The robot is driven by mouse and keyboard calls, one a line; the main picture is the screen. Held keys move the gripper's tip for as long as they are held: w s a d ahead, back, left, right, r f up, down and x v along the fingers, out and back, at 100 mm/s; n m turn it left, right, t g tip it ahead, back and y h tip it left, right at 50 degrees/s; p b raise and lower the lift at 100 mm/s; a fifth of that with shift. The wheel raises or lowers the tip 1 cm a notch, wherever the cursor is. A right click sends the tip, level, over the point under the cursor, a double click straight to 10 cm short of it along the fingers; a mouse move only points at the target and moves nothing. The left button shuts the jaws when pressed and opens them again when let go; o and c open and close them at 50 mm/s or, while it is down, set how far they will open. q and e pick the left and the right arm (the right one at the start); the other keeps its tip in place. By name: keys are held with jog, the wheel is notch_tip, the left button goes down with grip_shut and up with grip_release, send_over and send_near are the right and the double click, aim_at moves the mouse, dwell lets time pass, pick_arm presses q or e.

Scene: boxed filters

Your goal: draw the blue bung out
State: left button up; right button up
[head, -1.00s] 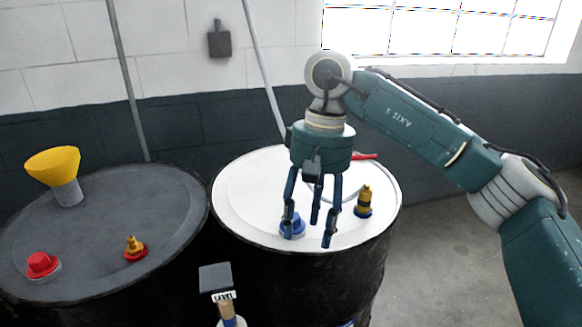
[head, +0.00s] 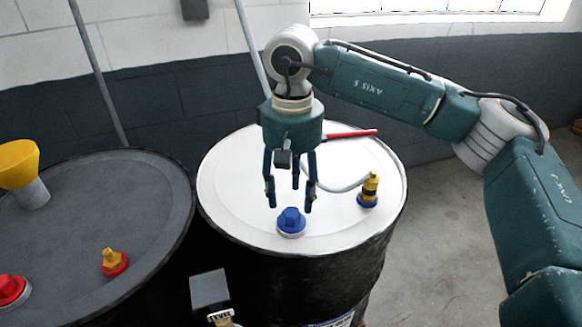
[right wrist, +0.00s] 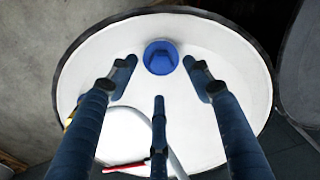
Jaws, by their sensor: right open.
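The blue bung (head: 291,220) sits in the white top of the right-hand drum (head: 235,205), near its front edge. In the right wrist view the blue bung (right wrist: 161,57) shows at the top centre, between and beyond two of the fingers. My right gripper (head: 290,200) hangs above the drum top, pointing down, its three fingers spread and empty. In the right wrist view the open fingers (right wrist: 158,92) frame the bung without touching it. My left gripper is not in view.
A yellow and black fitting (head: 370,190) stands right of the bung. A red-handled tool (head: 350,134) and a pale hose (head: 345,186) lie behind. The dark drum (head: 90,225) at left carries a yellow funnel (head: 20,165), a red cap (head: 10,290) and a yellow-red fitting (head: 113,262).

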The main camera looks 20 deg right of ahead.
aim_at(291, 212)
jog(key=f, duration=0.3)
jog(key=shift+w+p, duration=0.2)
jog(key=shift+p, duration=0.1)
jog(key=shift+f, duration=0.9)
jog(key=c, duration=1.2)
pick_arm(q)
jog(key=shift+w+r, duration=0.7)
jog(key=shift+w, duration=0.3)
pick_arm(e)
jog(key=shift+r, duration=0.1)
